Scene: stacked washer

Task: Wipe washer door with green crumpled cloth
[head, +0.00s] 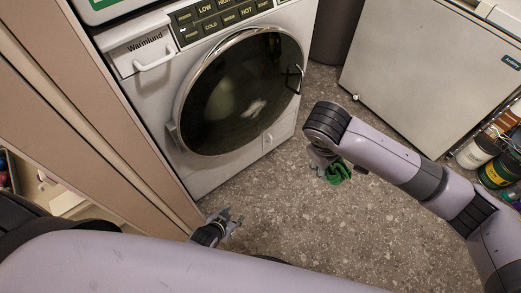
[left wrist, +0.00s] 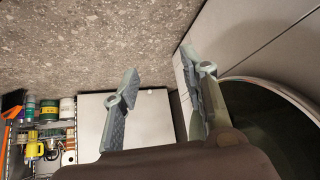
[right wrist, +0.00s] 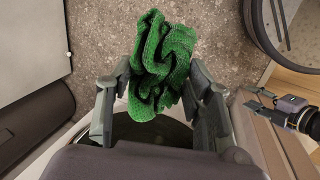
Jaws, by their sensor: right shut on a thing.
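The washer door (head: 240,92) is a round dark glass door with a silver rim, and it looks closed on the white washer front. The green crumpled cloth (head: 338,172) is in my right gripper (head: 325,165), to the right of the washer and above the floor. In the right wrist view the cloth (right wrist: 160,65) is pinched between the fingertips (right wrist: 160,88). My left gripper (head: 232,222) is low near the washer's bottom left corner. In the left wrist view its fingers (left wrist: 160,75) are spread apart with nothing between them.
A tan cabinet panel (head: 120,110) stands at the left of the washer. A white chest-like appliance (head: 425,70) stands at the right. Several bottles and cans (head: 490,155) stand at the right edge. The speckled floor (head: 330,235) between is clear.

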